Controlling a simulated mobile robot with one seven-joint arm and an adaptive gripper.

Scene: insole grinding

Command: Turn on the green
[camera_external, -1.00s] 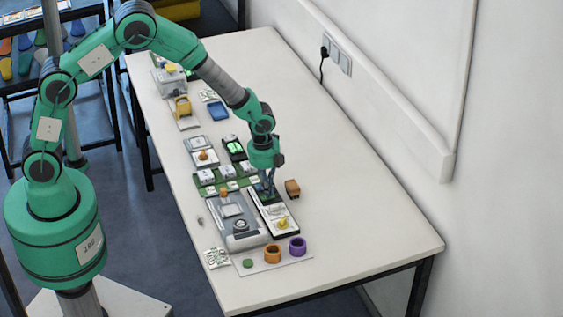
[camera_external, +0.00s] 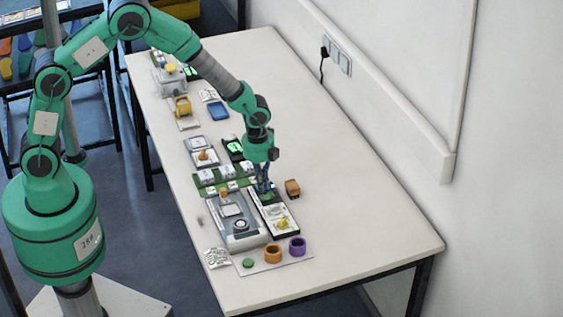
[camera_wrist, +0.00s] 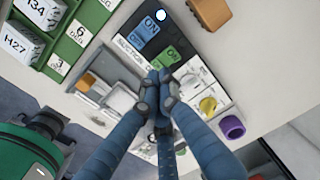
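A black panel (camera_wrist: 188,45) lies on the table, with a blue switch (camera_wrist: 143,42) beside the word "ON" and a green switch (camera_wrist: 170,56) with dark lettering. In the external view the green part (camera_external: 267,196) shows at the far end of the panel. My gripper (camera_wrist: 162,78) has several blue fingers, drawn together at the tips with nothing visible between them. In the wrist view the tips are right beside the green switch and overlap its edge; I cannot tell whether they touch it. My gripper (camera_external: 264,191) points down over the panel in the external view.
A yellow knob (camera_wrist: 208,105) sits on the same panel. A brown block (camera_external: 292,187) is close on the right. A grey machine (camera_external: 238,222) is on the left, and a green rack of white blocks (camera_external: 205,177) behind it. The table's right side is clear.

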